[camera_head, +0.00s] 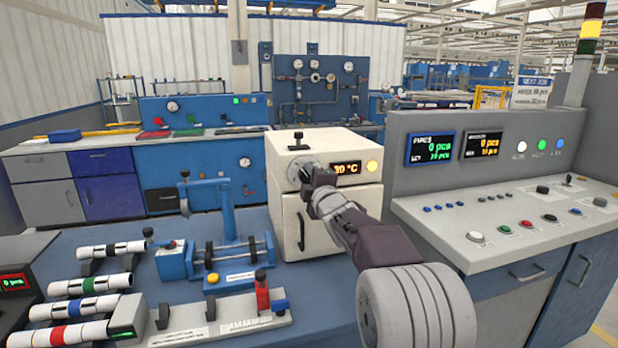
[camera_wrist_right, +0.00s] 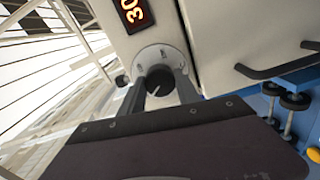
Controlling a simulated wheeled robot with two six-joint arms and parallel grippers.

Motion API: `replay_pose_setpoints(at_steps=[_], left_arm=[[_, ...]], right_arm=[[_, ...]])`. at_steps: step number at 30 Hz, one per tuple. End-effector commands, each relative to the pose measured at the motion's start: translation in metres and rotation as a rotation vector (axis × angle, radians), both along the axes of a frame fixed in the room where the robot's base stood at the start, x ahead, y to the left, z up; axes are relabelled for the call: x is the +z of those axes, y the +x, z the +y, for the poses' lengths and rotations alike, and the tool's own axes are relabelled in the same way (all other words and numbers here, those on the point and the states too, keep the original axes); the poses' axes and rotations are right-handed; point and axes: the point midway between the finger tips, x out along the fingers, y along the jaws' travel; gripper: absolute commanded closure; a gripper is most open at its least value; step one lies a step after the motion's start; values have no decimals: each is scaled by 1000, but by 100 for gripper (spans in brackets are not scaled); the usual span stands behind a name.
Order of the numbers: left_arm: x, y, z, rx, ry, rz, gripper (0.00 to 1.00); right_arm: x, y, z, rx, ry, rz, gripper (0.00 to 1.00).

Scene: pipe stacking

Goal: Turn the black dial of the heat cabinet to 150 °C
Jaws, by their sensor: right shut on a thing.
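The heat cabinet (camera_head: 282,158) is a cream box standing on the blue workbench in the head view. Its orange display (camera_head: 347,168) ends in "0 °C", with the first digit partly hidden by my arm; in the right wrist view the display (camera_wrist_right: 132,12) shows "30" at the picture's edge. The black dial (camera_wrist_right: 159,78) sits on a pale round plate, with a light pointer line. My right gripper (camera_wrist_right: 164,82) is shut on the dial, one finger on each side. In the head view my right gripper (camera_head: 309,180) hides most of the dial. My left gripper is not in view.
A blue clamp fixture (camera_head: 225,262) stands left of the cabinet. Banded white pipes (camera_head: 85,285) lie on a rack at the far left. A grey control console (camera_head: 500,225) stands to the right. The cabinet's door handle (camera_head: 301,230) is below the dial.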

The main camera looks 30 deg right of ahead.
Motion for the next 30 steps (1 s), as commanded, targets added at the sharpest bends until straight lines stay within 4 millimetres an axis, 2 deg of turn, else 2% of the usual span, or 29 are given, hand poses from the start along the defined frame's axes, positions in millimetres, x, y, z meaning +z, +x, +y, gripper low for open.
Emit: replay_pose_setpoints(at_steps=[30], left_arm=[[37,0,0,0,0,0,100]], right_arm=[[0,0,0,-2,936,-221,100]])
